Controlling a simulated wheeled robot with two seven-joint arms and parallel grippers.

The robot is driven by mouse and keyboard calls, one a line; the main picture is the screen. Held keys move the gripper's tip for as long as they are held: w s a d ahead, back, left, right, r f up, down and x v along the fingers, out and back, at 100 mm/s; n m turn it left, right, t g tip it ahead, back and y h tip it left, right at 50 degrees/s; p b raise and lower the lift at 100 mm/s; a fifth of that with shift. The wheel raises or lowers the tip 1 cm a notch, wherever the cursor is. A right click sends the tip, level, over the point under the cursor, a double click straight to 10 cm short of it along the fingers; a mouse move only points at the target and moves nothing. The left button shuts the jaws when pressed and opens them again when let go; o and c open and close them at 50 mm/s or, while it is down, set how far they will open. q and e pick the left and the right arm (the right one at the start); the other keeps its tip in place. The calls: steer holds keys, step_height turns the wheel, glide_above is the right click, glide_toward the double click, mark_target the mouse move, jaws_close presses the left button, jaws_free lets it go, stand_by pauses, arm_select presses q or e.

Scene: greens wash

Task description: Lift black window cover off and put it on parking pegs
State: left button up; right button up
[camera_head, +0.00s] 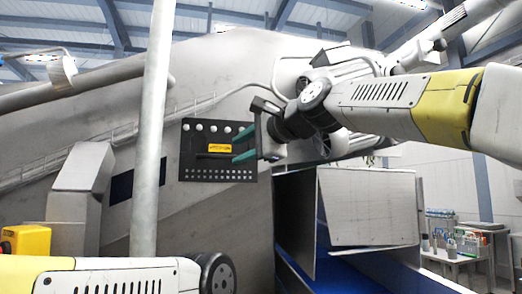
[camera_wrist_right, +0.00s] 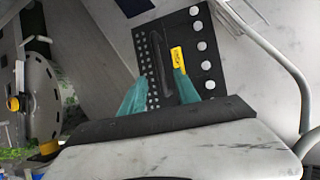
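The black window cover (camera_head: 192,150) is a flat dark panel against the grey machine wall. It has a row of large pale round spots at the top, rows of small pale squares below, a yellow label (camera_head: 220,148) and a dark bar handle (camera_head: 212,156). My right gripper (camera_head: 243,146) is open with green fingers in front of the cover's right part. In the right wrist view, the fingers (camera_wrist_right: 160,78) stand apart on either side of the handle, over the cover (camera_wrist_right: 155,42). I cannot tell whether they touch it. My left gripper is out of view.
A dark rectangle (camera_head: 122,187) is on the wall left of the cover. A grey upright pole (camera_head: 152,120) stands before the wall. A hanging pale panel (camera_head: 367,208) and blue chute (camera_head: 330,268) are at the right. A table with bottles (camera_head: 455,240) stands far right.

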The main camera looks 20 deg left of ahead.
mark_target(226, 156)
steer(key=x, duration=0.7)
steer(key=shift+w+a, duration=0.15)
steer(key=shift+a, duration=0.05)
steer(key=shift+f, duration=0.1)
jaws_close()
steer(key=shift+d, duration=0.1)
steer(key=shift+r, duration=0.25)
steer(key=shift+r, duration=1.9)
steer(key=shift+r, duration=0.2)
steer(key=shift+s, duration=0.3)
steer(key=shift+s+d, duration=0.4)
steer(key=shift+s, duration=0.2)
